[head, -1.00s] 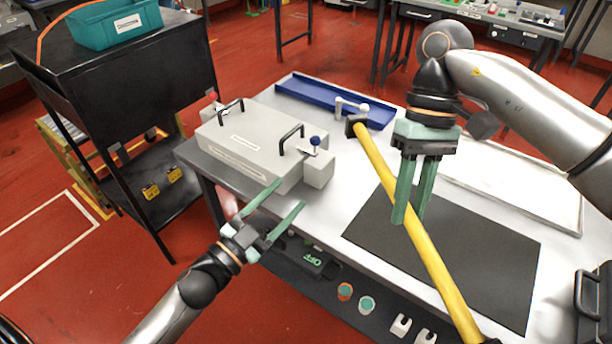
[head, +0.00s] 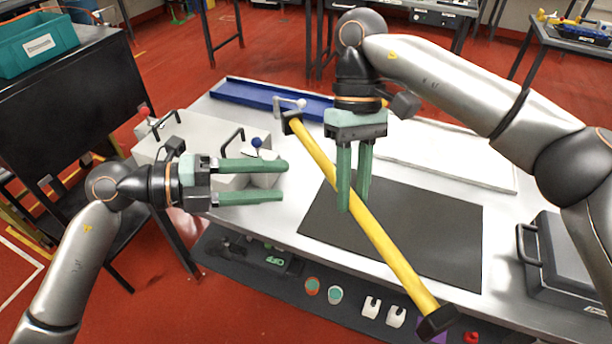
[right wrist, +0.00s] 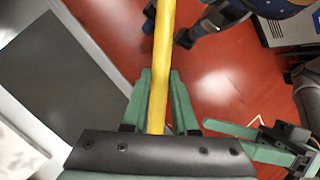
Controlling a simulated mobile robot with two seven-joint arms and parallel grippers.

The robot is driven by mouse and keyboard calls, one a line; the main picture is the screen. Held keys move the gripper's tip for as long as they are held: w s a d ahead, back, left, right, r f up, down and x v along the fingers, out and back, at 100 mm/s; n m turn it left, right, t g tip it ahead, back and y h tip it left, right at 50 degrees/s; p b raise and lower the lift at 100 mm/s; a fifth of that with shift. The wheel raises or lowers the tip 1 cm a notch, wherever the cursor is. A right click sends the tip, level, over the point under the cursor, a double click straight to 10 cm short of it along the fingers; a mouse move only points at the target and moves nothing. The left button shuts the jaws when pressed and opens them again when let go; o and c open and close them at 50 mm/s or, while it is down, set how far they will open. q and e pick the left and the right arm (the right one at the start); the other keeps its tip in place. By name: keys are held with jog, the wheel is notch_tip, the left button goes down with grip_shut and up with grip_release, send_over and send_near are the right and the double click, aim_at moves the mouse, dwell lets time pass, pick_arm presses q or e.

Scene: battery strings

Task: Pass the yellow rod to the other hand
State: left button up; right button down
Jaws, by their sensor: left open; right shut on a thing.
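The yellow rod (head: 384,244) has black end caps and slants across the head view, from the upper left to the lower right, above the table. My right gripper (head: 354,203) points down and is shut on the rod between its fingers, nearer its upper end. The right wrist view shows the rod (right wrist: 162,60) running between the green fingers (right wrist: 160,95). My left gripper (head: 284,182) is open and empty, its fingers pointing right, left of the rod and apart from it. Its green fingers also show in the right wrist view (right wrist: 250,140).
A grey case (head: 190,133) with black handles stands at the table's left, behind my left gripper. A black mat (head: 430,225), a blue tray (head: 240,95) and a white tray (head: 450,157) lie on the table. A dark grey box (head: 570,265) stands at the right.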

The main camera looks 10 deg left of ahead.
aim_at(329, 180)
pick_arm(q)
jog(key=x, duration=0.9)
jog(key=shift+d, duration=0.1)
grip_shut()
jog(key=shift+f, duration=0.2)
pick_arm(e)
jog(key=shift+r, duration=0.1)
dwell(0.8)
pick_arm(q)
jog(key=shift+r, duration=0.25)
pick_arm(e)
jog(key=c, duration=0.6)
grip_release()
